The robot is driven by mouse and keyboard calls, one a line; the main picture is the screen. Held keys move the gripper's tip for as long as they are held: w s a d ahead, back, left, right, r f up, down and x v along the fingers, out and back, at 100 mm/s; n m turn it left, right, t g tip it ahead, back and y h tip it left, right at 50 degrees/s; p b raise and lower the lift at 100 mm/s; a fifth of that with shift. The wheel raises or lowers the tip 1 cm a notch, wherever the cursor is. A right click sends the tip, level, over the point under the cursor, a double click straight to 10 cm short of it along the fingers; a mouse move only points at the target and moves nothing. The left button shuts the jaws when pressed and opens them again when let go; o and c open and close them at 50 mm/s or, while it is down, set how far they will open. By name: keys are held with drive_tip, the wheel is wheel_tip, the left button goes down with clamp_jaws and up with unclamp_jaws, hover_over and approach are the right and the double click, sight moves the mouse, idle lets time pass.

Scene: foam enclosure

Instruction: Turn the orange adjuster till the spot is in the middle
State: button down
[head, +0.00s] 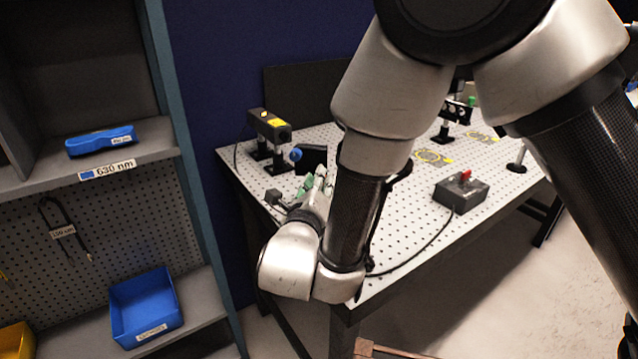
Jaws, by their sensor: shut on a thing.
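My gripper (317,187) is low over the near left part of the perforated table (400,262), partly hidden behind my own arm. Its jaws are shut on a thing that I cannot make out. Green parts show at the gripper. A black block (312,158) stands just beyond it. I see no orange adjuster and no light spot; my arm covers much of the middle of the table.
A black device with yellow labels (268,128) stands at the back left, with a blue knob (295,154) near it. A grey box with a red switch (461,191) sits right of my arm, its cable trailing. Shelves with a blue bin (145,306) stand left.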

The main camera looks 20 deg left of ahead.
drive_tip(key=shift+a+r+m, duration=0.1)
drive_tip(key=shift+r+m, duration=0.05)
drive_tip(key=shift+m, duration=0.25)
drive_tip(key=m, duration=1.7)
drive_tip(key=shift+m, duration=0.4)
